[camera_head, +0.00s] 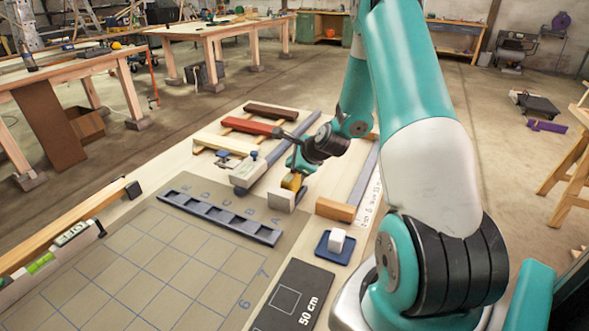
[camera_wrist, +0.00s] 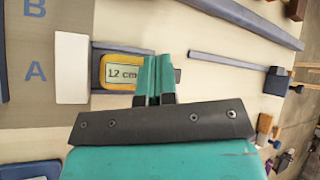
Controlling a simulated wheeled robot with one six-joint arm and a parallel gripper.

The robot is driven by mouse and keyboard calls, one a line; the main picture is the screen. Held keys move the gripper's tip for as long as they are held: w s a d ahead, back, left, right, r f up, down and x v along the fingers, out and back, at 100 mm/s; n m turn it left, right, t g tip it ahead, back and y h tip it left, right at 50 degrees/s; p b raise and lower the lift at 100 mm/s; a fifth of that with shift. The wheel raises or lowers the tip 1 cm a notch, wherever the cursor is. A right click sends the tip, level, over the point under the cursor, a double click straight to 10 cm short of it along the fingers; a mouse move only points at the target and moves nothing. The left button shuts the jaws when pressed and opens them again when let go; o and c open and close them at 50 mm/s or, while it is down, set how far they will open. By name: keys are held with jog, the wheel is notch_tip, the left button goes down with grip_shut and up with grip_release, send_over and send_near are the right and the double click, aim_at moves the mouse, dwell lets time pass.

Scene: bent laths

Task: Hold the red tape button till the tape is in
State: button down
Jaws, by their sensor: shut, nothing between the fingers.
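The yellow tape measure (camera_head: 291,181) sits on the bench behind a pale block (camera_head: 283,201). In the head view my gripper (camera_head: 296,168) is low over the tape measure. I see no red button; it may be hidden by my fingers. I cannot tell whether they touch it.
A slotted grey rail (camera_head: 220,216) lies to the left. A wooden block (camera_head: 335,209) and a blue tray (camera_head: 325,251) with a white cube (camera_head: 337,239) are close on the right. A grey bar (camera_wrist: 230,59) lies to the right in the wrist view.

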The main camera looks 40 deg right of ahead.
jog(key=shift+r, duration=0.1)
jog(key=shift+r+p, duration=0.8)
jog(key=shift+p, duration=0.05)
notch_tip(320, 180, up, 5)
jog(key=p, duration=0.4)
jog(key=shift+r, duration=0.1)
dwell(0.9)
